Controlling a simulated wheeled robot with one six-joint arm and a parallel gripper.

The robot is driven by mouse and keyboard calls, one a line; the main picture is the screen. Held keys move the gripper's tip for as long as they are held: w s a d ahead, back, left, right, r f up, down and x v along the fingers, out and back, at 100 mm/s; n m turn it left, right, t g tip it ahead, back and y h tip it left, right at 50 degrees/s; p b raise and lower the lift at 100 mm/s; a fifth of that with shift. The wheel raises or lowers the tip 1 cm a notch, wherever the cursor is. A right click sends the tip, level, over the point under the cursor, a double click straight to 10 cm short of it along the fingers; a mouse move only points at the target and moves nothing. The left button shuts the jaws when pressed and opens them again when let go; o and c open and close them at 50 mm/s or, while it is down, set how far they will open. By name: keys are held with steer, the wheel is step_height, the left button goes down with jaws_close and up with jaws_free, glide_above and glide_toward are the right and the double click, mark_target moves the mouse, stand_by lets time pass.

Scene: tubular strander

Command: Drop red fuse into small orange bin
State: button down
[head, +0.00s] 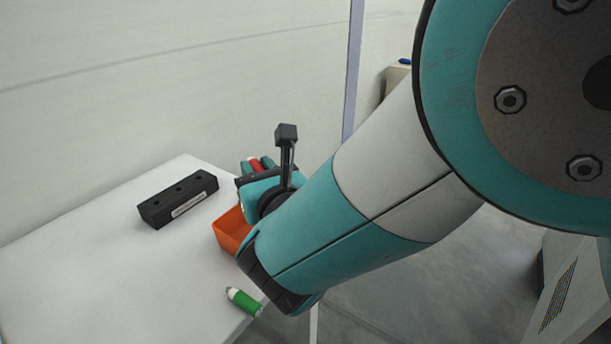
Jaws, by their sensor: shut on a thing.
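The red fuse (254,163) shows as a small red piece between the fingers of my gripper (257,165). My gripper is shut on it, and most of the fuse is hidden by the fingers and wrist. The small orange bin (231,231) stands on the white table near its right edge, below and slightly left of my gripper. My arm covers the bin's right part, and its inside is mostly hidden. The fuse appears higher in the picture than the bin; I cannot tell whether it is directly over it.
A black block with holes along its top (178,198) lies on the white table (110,270), left of the bin. A green fuse with a white end (243,301) lies near the table's front right edge. A pale post (352,70) rises behind my arm. The table's left front is clear.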

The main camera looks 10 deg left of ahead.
step_height(320, 180, down, 3)
steer(key=shift+r+b, duration=0.15)
steer(key=shift+b, duration=0.75)
steer(key=c, duration=0.9)
jaws_free()
steer(key=shift+o, duration=0.2)
